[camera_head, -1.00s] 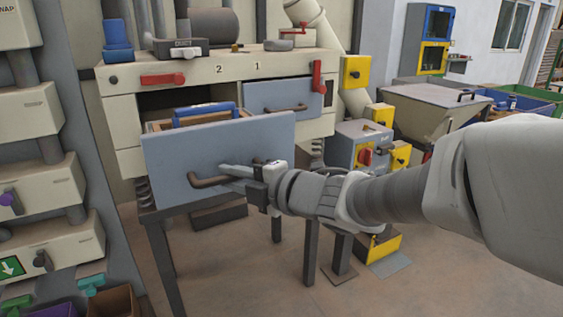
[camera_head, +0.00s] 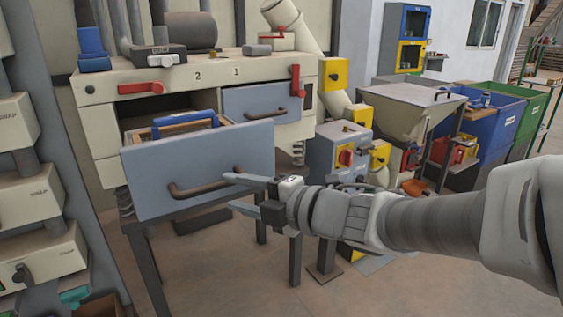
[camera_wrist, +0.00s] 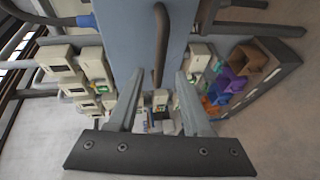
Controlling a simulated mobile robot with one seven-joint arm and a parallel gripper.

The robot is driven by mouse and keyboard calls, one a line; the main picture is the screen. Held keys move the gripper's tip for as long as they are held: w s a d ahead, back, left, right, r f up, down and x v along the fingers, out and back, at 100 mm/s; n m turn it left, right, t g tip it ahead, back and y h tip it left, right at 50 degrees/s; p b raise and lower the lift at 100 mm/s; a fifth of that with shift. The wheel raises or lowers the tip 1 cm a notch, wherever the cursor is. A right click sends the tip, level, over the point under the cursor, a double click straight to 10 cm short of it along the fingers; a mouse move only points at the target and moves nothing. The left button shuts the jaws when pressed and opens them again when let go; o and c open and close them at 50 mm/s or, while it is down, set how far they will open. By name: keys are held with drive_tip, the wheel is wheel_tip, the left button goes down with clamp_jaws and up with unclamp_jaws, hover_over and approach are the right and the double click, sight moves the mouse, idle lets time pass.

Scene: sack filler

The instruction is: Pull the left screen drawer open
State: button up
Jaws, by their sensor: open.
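The left screen drawer (camera_head: 198,165) has a blue-grey front and stands pulled out of the cream cabinet, below the number 2. Its dark handle bar (camera_head: 190,192) runs across the front; in the wrist view the handle (camera_wrist: 160,50) lies ahead of the fingertips, in line with the gap. My gripper (camera_head: 231,192) is open and empty, just off the handle's right part. A wooden frame with a blue part (camera_head: 186,122) shows inside the open drawer.
The right drawer (camera_head: 258,101), under the number 1, sits farther back. A red lever (camera_head: 296,80) hangs beside it. Grey and yellow control boxes (camera_head: 342,150) stand right of the cabinet. Cream units (camera_head: 30,195) line the left side. The floor in front is clear.

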drive_tip(key=p+v, duration=0.1)
drive_tip(key=v, duration=0.9)
drive_tip(key=shift+s+d, duration=0.2)
drive_tip(key=shift+s, duration=0.05)
drive_tip(key=shift+w+r, duration=0.1)
drive_tip(key=shift+r, duration=0.05)
drive_tip(key=w+d+r+m+t+h, duration=0.1)
drive_tip(key=w+d+m+t+h, duration=0.2)
drive_tip(key=d+m+h, duration=0.4)
drive_tip(key=w+d+r+m+t+h, duration=0.1)
drive_tip(key=w+d+m+t+h, duration=0.15)
drive_tip(key=d+m+h, duration=0.45)
drive_tip(key=s+a+f+m+g, duration=0.1)
drive_tip(key=s+f+m+g, duration=0.85)
drive_tip(key=s+m, duration=0.45)
wheel_tip(320, 180, up, 18)
drive_tip(key=p, duration=1.8)
drive_tip(key=shift+s+a+y, duration=0.25)
drive_tip(key=shift+s+y, duration=0.15)
drive_tip(key=shift+s, duration=0.1)
